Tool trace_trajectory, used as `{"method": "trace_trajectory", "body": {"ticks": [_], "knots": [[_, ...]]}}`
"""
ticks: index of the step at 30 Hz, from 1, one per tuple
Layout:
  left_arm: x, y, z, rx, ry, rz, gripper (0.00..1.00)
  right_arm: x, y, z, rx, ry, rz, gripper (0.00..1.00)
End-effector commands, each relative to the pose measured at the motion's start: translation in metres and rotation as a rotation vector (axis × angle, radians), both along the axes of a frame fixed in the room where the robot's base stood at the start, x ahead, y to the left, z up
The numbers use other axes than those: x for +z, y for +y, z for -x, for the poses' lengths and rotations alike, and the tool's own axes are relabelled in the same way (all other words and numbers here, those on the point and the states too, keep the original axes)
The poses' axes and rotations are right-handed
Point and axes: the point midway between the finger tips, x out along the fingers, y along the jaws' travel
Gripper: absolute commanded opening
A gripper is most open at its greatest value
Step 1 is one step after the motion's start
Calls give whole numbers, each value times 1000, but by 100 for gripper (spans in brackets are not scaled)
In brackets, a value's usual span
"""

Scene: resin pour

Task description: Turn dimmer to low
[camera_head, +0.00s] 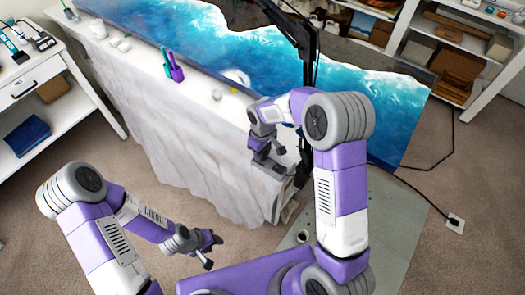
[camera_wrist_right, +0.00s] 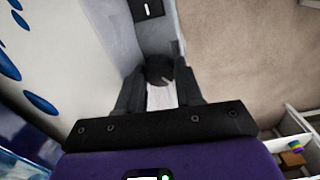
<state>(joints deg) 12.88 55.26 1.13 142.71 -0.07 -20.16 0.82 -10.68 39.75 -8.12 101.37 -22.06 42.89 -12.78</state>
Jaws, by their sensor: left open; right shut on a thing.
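The dimmer's dark round knob (camera_wrist_right: 160,69) shows in the right wrist view, with a pale line on its face. It sits between the two fingers of my right gripper (camera_wrist_right: 159,84), which is shut on it. A grey plate with a small black-and-white switch (camera_wrist_right: 147,9) lies just beyond the knob. In the head view my right gripper (camera_head: 272,164) is at the near right end of the white-draped table, and it and the arm hide the knob there. My left gripper (camera_head: 207,250) is open and empty, low over the carpet in front of the table.
The draped table (camera_head: 185,140) carries a blue-and-white wave-patterned slab (camera_head: 225,45), with purple and teal tools (camera_head: 173,66) on its near edge. A black stand (camera_head: 303,50) rises behind my right arm. Shelves stand left and right. A cable (camera_head: 452,135) crosses the carpet at right.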

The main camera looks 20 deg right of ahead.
Motion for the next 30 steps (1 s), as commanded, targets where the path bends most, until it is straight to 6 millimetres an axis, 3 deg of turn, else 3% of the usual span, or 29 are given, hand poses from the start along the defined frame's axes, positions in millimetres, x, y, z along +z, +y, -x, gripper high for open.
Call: {"method": "trace_trajectory", "body": {"ticks": [22,23,27,30], "knots": [[1,0,0,0,0,0,43,1,0,-1,89,-3,1,5],[1,0,0,0,0,0,43,1,0,-1,89,-3,1,39],[1,0,0,0,0,0,43,0,0,0,88,-1,0,60],[1,0,0,0,0,0,43,0,0,-1,87,-2,1,61]]}}
